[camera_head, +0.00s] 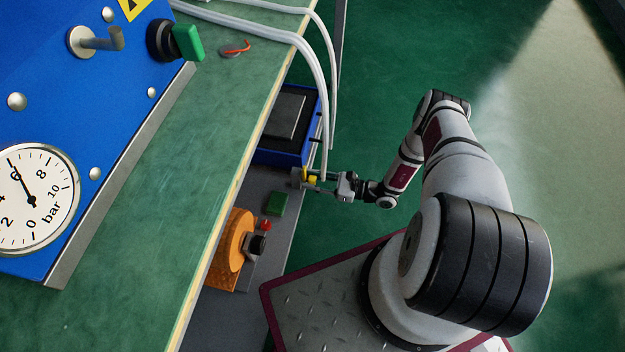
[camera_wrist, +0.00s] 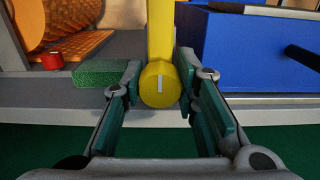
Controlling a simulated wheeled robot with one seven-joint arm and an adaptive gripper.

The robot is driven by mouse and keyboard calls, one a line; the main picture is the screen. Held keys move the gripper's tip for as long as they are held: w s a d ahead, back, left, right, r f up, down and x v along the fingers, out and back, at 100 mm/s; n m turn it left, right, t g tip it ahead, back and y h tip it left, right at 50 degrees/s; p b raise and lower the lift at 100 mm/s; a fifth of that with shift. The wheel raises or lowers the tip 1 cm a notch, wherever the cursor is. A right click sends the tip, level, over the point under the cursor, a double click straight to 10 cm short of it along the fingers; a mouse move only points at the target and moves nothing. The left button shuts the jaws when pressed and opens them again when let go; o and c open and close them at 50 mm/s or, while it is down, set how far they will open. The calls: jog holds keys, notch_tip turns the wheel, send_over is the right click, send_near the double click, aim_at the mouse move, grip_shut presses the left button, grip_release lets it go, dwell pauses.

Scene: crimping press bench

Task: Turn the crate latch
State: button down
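A yellow latch (camera_wrist: 159,85) shows in the wrist view as a round knob with a short pale mark and a bar running straight up from it. It stands in front of the left end of a blue crate (camera_wrist: 252,48). My gripper (camera_wrist: 160,88) has its fingertips close against both sides of the knob, and seems shut on it. In the head view, my gripper (camera_head: 317,181) reaches left to the shelf edge, with a bit of the yellow latch (camera_head: 312,175) showing at the fingers. The blue crate (camera_head: 283,157) sits just above it there.
A green block (camera_head: 277,203), a red button (camera_head: 265,225) and an orange part (camera_head: 232,250) lie on the lower shelf. Pale hoses (camera_head: 325,85) hang close to my gripper. The green bench top (camera_head: 190,180) overhangs the shelf at left.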

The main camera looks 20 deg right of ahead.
jog(key=shift+m, duration=0.3)
jog(key=m, duration=0.3)
jog(key=shift+m, duration=0.3)
jog(key=m, duration=0.4)
jog(key=shift+d+m, duration=0.1)
jog(key=shift+m, duration=0.2)
jog(key=m, duration=0.4)
jog(key=shift+f, duration=0.1)
jog(key=shift+m, duration=2.5)
jog(key=c, duration=1.2)
grip_release()
